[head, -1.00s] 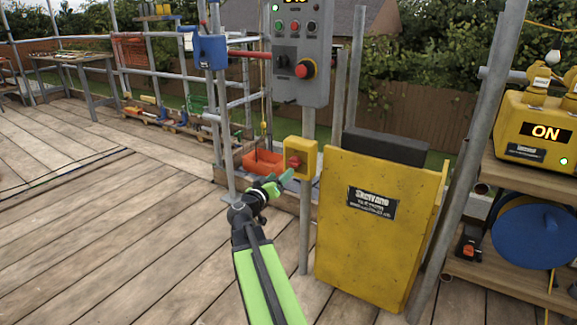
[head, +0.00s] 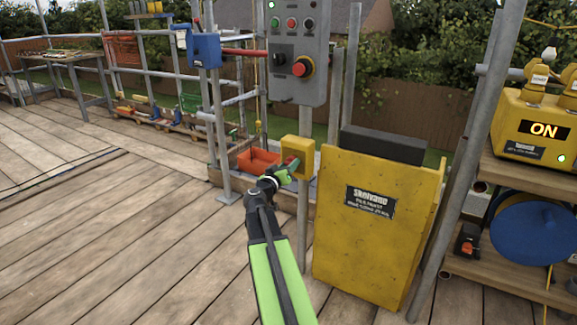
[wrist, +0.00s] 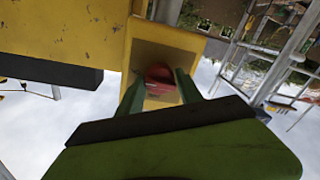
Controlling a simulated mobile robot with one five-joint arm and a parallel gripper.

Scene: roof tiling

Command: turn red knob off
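The red knob (wrist: 159,76) sits on the front of a small yellow box (head: 303,147) fixed to a grey pole. In the head view the knob is mostly hidden behind my gripper (head: 285,170), which is right in front of the box. In the wrist view my gripper (wrist: 160,88) is open, with one green finger on each side of the knob. A gap seems to show on both sides, but I cannot tell whether either finger touches it. The knob's exact turn angle is hard to read.
A grey control panel (head: 296,88) with a red mushroom button (head: 302,67) hangs above the box. A yellow Skelvane hopper (head: 370,235) stands close on the right. A yellow unit (head: 530,150) at right reads ON.

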